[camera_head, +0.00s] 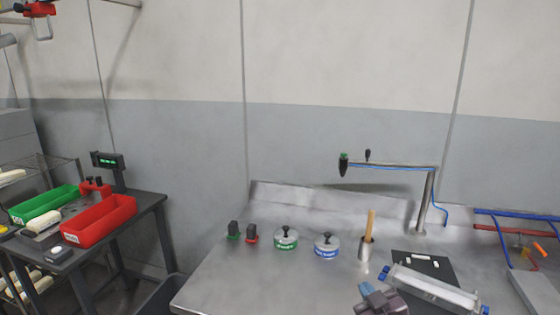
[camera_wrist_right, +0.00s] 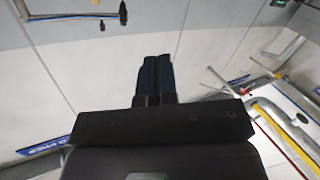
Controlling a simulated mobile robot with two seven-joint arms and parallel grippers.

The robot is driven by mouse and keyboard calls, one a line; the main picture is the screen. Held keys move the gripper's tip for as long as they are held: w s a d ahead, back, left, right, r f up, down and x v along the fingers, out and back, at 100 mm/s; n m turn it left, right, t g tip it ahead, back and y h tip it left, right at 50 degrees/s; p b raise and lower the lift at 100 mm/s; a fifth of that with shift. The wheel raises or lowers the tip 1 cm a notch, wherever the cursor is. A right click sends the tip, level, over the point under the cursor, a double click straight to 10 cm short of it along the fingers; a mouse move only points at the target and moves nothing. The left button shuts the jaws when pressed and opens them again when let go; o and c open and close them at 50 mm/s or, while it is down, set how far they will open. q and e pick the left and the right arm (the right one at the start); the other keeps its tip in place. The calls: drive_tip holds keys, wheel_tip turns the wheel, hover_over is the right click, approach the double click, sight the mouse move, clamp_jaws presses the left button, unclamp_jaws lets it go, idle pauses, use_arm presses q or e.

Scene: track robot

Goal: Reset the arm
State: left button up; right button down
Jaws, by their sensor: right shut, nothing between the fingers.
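My right gripper (camera_head: 378,297) shows at the bottom edge of the head view, in front of the steel table (camera_head: 225,282). Its blue-grey fingers are together and hold nothing. In the right wrist view the two dark fingers (camera_wrist_right: 157,72) lie side by side, pointing toward the grey and white wall. My left gripper is not in the head view.
The steel table holds two round tins (camera_head: 286,238), a cup with a wooden handle (camera_head: 367,248), a white tube-shaped thing (camera_head: 433,287) and a post with a horizontal arm (camera_head: 425,200). A dark table with a red bin (camera_head: 98,221) and green bin (camera_head: 44,204) stands left.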

drive_tip(key=s+d+f+m+g+h+b, duration=0.1)
drive_tip(key=s+d+f, duration=0.3)
drive_tip(key=s+f, duration=0.9)
drive_tip(key=s+d+f+m+g+h+b, duration=0.2)
drive_tip(key=s+d+f+m+g+b, duration=0.1)
drive_tip(key=s+f, duration=1)
drive_tip(key=shift+s+d+m+g+b, duration=0.35)
drive_tip(key=shift+d+g, duration=0.25)
drive_tip(key=shift+g, duration=0.2)
